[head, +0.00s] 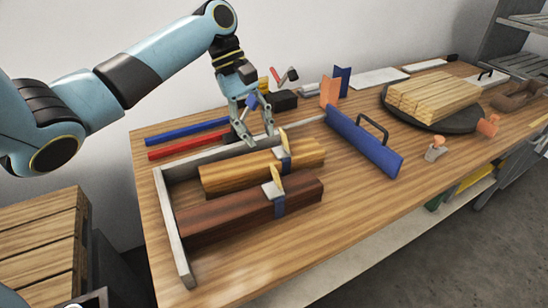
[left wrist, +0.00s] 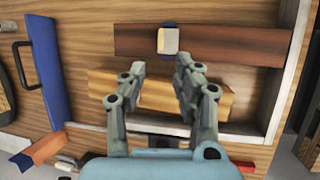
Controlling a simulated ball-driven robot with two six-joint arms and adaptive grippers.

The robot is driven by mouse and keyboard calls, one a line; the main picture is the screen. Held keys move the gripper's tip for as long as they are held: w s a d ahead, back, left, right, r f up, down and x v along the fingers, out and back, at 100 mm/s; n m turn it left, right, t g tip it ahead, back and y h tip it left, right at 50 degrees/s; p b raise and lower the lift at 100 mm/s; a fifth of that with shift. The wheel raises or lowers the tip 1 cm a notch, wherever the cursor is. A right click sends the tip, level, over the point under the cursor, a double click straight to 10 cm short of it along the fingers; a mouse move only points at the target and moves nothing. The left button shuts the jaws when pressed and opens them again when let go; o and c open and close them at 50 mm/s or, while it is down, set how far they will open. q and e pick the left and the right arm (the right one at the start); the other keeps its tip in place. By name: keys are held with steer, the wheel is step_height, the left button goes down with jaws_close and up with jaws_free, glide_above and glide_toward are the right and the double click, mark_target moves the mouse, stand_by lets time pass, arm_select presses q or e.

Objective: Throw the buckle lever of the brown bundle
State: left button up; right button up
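The brown bundle (head: 235,210) is a dark reddish-brown stack lying at the front of a grey corner frame. A blue strap (head: 280,206) circles it near its right end, with a pale buckle and a yellowish lever (head: 277,180) sticking up. In the left wrist view the brown bundle (left wrist: 235,46) lies beyond the fingertips, with its pale buckle (left wrist: 169,40) seen from above. A lighter orange-brown bundle (head: 230,178) with a similar strap and raised lever (head: 284,141) lies behind it. My left gripper (head: 257,136) is open and empty above the lighter bundle's back side. My right gripper is not visible.
The grey frame (head: 172,225) borders the bundles at left and back. A blue panel with a black handle (head: 362,142) stands to their right. Blue (head: 185,132) and red (head: 187,146) bars lie behind. The table's front is clear. Planks (head: 432,93) rest on a dark disc farther right.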

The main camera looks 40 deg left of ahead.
mark_target(272, 166)
arm_select(q)
steer(key=x, duration=0.5)
steer(key=shift+s+d, duration=0.15)
steer(key=shift+d, duration=0.1)
steer(key=x, duration=0.4)
steer(key=shift+a, duration=0.1)
steer(key=shift+f, duration=0.3)
steer(key=c, duration=0.5)
jaws_close()
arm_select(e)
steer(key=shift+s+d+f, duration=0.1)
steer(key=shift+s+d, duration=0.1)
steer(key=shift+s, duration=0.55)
